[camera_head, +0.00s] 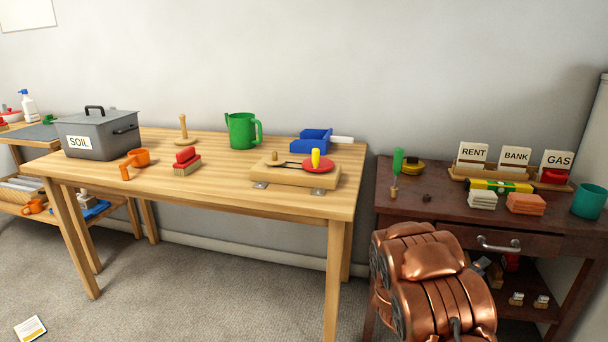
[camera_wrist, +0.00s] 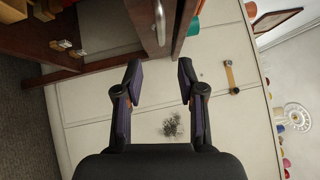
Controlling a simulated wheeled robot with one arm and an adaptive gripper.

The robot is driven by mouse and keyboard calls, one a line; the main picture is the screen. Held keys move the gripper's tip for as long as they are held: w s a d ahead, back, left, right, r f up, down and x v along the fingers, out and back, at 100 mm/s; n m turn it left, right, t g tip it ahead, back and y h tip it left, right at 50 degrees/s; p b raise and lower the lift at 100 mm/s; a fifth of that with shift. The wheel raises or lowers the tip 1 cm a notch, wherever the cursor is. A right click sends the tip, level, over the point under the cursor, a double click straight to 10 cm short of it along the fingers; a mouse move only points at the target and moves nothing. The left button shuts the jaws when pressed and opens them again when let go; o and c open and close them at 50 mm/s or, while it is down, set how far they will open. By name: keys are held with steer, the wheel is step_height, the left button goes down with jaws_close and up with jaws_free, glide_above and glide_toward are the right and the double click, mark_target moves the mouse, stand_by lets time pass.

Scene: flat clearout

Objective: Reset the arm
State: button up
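My gripper (camera_wrist: 160,75) shows in the wrist view with its two dark fingers spread apart and nothing between them. A pale panelled wall lies beyond the fingertips. My copper-coloured arm (camera_head: 430,280) is folded in front of the dark wooden desk (camera_head: 420,205) at the right of the head view. I cannot make out the gripper's fingers there, behind the arm. In the wrist view the desk (camera_wrist: 100,48) appears turned on its side at the upper left, with a drawer handle (camera_wrist: 160,22) close past the fingers.
The desk holds labelled cards (camera_head: 515,157) and a teal cup (camera_head: 589,202).

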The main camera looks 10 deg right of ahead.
steer(key=w+a+r+n+t+y+p, duration=0.1)
steer(key=w+a+r+n+y+p, duration=0.4)
steer(key=a, duration=0.3)
steer(key=w+a+r+n+t+y+p, duration=0.1)
steer(key=w+a+r+n+y+p, duration=0.1)
steer(key=a+r+n+y+p, duration=0.45)
steer(key=s+a+r+n+g+y+p, duration=0.1)
steer(key=s+a+r+n+y+p, duration=0.2)
steer(key=a, duration=0.5)
steer(key=s+a+r+n+y+p, duration=0.25)
steer(key=a+r+p, duration=0.2)
steer(key=a, duration=0.45)
steer(key=s+a+r+n+g+y+p, duration=0.1)
steer(key=s+a+r+n+g+p, duration=0.1)
steer(key=s+a+r+n+p, duration=0.35)
steer(key=s+a+r+n+g+p, duration=0.2)
steer(key=s+r, duration=0.5)
steer(key=s, duration=0.8)
steer(key=s+a+r+n+g+p, duration=0.1)
steer(key=s+r+n+g+p, duration=0.4)
steer(key=s+n, duration=0.4)
steer(key=s+r+p, duration=0.1)
steer(key=s+r, duration=0.1)
steer(key=s, duration=0.3)
steer(key=shift+s+a, duration=0.4)
